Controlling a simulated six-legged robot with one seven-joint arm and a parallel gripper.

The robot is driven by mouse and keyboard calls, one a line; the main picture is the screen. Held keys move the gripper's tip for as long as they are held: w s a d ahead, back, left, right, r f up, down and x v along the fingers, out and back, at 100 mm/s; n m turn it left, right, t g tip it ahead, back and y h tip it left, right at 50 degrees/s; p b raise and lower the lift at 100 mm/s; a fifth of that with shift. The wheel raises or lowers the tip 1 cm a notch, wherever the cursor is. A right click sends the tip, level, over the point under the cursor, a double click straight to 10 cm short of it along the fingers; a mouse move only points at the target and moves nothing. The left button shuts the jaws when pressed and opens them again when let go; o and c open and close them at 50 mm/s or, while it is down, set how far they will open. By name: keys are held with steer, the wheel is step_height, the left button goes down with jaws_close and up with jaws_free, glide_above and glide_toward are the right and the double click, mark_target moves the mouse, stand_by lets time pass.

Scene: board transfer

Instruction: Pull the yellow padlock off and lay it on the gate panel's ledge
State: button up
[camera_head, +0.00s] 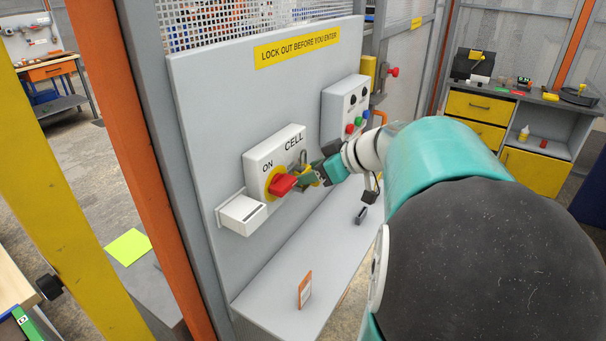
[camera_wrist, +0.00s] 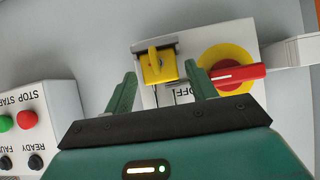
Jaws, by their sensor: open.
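The yellow padlock (camera_wrist: 158,68) hangs on the CELL switch box, beside the red rotary handle (camera_wrist: 238,76) on its yellow disc. In the head view the padlock's yellow body (camera_head: 312,181) is mostly hidden behind my fingers. My gripper (camera_wrist: 163,80) is open, with one green finger on each side of the padlock's near end; whether either touches it I cannot tell. In the head view my gripper (camera_head: 306,178) is at the switch box (camera_head: 262,160). The gate panel's ledge (camera_head: 268,300) runs along the panel's foot, below my gripper.
A small white box (camera_head: 241,214) juts from the panel below the switch. A button box (camera_head: 345,105) is to the right.

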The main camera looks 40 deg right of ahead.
steer(key=c, duration=0.9)
steer(key=shift+o, duration=0.2)
steer(key=shift+s+d, duration=0.15)
steer(key=shift+s, duration=0.25)
steer(key=shift+s+d, duration=0.25)
steer(key=shift+s, duration=0.5)
steer(key=shift+s+d, duration=0.15)
steer(key=shift+s, duration=0.25)
steer(key=shift+s+d, duration=0.25)
steer(key=shift+s, duration=0.45)
steer(key=shift+s+d, duration=0.25)
steer(key=shift+s, duration=0.4)
steer(key=shift+s+d, duration=0.25)
steer(key=shift+s, duration=0.45)
